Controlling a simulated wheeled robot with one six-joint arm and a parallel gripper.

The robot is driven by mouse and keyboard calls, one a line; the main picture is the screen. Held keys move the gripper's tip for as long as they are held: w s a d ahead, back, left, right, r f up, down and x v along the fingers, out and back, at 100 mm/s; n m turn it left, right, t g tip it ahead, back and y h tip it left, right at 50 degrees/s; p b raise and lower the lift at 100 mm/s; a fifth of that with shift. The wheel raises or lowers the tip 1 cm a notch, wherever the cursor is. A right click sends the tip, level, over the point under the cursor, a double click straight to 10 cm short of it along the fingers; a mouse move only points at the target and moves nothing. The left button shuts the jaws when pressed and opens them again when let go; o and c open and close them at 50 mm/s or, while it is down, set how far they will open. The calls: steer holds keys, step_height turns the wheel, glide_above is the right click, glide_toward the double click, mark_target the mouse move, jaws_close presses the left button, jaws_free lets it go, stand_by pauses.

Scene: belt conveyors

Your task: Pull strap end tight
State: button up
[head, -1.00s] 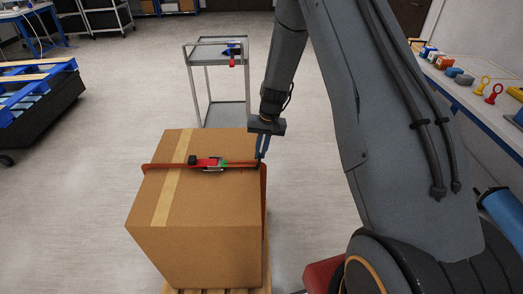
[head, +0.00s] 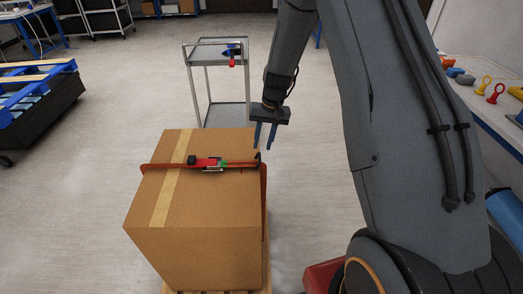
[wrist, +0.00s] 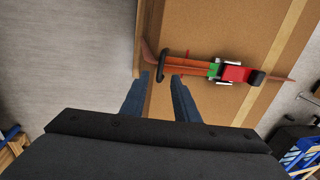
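A large cardboard box (head: 190,210) has an orange-brown strap (head: 160,168) running across its top and down its right side. A ratchet buckle (head: 208,163) with a red handle and a green part sits on the strap. A dark strap end (head: 257,158) stands near the box's right edge; the wrist view shows a dark bar (wrist: 187,66) across the strap there. My gripper (head: 263,146) is open and empty, just above and right of this end. In the wrist view its two blue fingers (wrist: 161,78) are spread apart, short of the strap.
The box stands on a wooden pallet (head: 266,270). A grey cart (head: 226,112) stands behind it, with a red and blue item on top. A bench (head: 500,130) with small items is at the right. The floor left of the box is clear.

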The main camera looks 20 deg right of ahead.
steer(key=shift+s+d+r+b, duration=0.1)
steer(key=shift+d+r+b, duration=0.1)
steer(key=shift+r, duration=0.65)
steer(key=shift+d+r+b, duration=0.1)
steer(key=shift+r+b, duration=0.05)
steer(key=shift+r, duration=0.65)
steer(key=s+r+n, duration=0.1)
steer(key=s+r, duration=0.2)
steer(key=s, duration=0.5)
steer(key=s+r+h, duration=0.1)
steer(key=s+r, duration=0.2)
steer(key=s, duration=0.6)
steer(key=s+a+r+n+t+h, duration=0.1)
steer(key=s+r, duration=0.2)
steer(key=s, duration=0.6)
steer(key=shift+r+n, duration=0.3)
steer(key=shift+r, duration=0.1)
